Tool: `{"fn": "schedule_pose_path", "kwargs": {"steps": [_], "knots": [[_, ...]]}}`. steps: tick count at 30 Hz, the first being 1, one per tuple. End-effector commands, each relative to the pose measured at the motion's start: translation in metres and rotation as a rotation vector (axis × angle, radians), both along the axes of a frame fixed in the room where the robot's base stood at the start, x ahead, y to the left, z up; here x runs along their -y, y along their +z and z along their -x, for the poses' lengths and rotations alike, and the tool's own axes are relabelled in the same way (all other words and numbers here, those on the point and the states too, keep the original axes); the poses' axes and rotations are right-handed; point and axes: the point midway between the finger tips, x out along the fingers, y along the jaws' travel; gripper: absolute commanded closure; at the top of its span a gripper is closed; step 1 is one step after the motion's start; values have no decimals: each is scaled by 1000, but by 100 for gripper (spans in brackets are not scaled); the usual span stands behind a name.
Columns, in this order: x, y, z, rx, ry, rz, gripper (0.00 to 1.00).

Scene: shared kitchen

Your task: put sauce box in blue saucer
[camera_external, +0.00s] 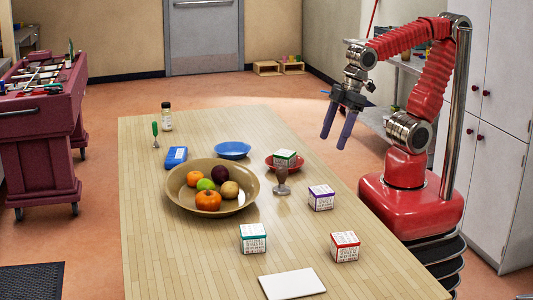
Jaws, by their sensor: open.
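The blue saucer (232,150) lies at the far middle of the table and looks empty. Several small cube boxes with printed white sides are in view; I cannot read which is the sauce box. A green-topped box (285,158) sits on a red saucer (271,165). A purple-topped box (321,198), a teal-topped box (253,238) and a red-topped box (345,247) stand on the table. My gripper (334,142) is open and empty, pointing down, raised to the right of the red saucer.
A tan bowl (178,192) of fruit takes up the table's middle left. A goblet (281,179) stands in front of the red saucer. A white board (291,284) lies at the near edge.

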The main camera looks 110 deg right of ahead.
Motion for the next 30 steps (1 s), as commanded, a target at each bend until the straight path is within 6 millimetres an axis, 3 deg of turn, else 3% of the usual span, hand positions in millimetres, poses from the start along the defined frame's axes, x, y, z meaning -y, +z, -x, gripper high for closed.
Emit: {"fn": "schedule_pose_path", "kwargs": {"steps": [14, 30], "knots": [[-71, -2, -74, -80, 322, 108, 32], [-180, -16, -164, -89, 988, 341, 32]]}}
